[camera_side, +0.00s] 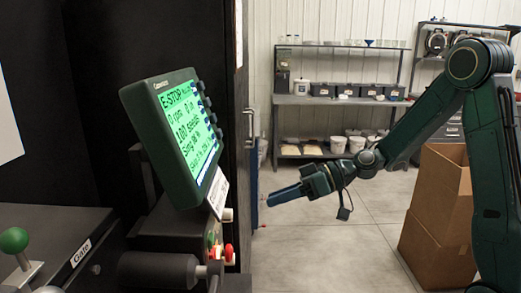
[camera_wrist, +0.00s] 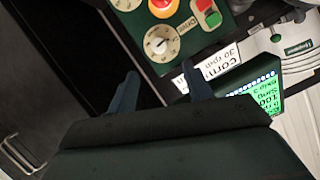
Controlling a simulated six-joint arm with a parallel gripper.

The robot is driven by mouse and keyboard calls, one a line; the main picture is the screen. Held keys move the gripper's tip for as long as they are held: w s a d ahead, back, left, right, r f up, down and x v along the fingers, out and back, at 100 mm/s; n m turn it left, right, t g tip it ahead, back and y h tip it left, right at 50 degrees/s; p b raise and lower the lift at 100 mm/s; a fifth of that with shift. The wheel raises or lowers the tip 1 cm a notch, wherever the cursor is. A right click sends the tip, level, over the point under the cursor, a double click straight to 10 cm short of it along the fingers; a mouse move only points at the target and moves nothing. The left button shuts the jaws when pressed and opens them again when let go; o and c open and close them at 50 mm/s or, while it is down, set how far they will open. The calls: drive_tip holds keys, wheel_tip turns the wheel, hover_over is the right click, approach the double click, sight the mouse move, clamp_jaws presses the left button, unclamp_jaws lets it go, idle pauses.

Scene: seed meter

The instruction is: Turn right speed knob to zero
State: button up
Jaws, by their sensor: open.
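In the wrist view a round white dial with a knob and scale marks (camera_wrist: 161,44) sits on the green control panel (camera_wrist: 226,34). I cannot read its setting, nor tell for sure whether it is the right speed knob. My gripper (camera_wrist: 161,84) is open, its two blue fingers apart with nothing between them, and the dial lies beyond the fingertips. In the side view my gripper (camera_side: 271,198) hangs in the air to the right of the panel, clear of it. There the knob faces are seen edge-on and are hard to tell apart.
A red button (camera_wrist: 163,6) and green and red push buttons (camera_wrist: 207,12) are close to the dial. The green-framed monitor (camera_side: 182,135) showing "E-STOP" stands above the panel. A white "Corn 30 rpm" card (camera_wrist: 208,66) lies beside it. A cardboard box (camera_side: 436,220) stands on the floor.

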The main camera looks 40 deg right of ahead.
sight(225, 215)
drive_tip(key=x, duration=1.1)
drive_tip(key=c, duration=1)
